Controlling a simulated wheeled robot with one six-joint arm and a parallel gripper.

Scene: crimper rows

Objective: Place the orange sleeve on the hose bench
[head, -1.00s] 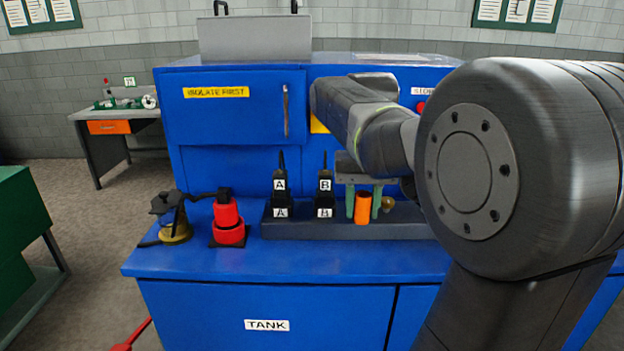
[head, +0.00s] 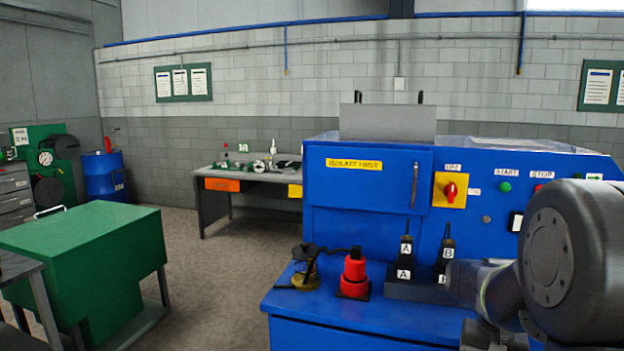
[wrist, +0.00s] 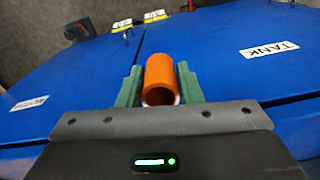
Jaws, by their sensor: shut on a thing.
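In the wrist view the orange sleeve (wrist: 160,78) is an open-ended tube held between the green fingers of my gripper (wrist: 159,88). The fingers are shut on its sides. In the head view the sleeve and my fingertips cannot be made out; only my dark arm shows at the lower right.
The blue machine (head: 350,216) fills the right side. A red stacked part (head: 353,275) and black blocks marked A (head: 404,262) and B (head: 446,262) stand on its ledge. A green cabinet (head: 95,245) stands at left. Open floor (head: 215,275) lies between.

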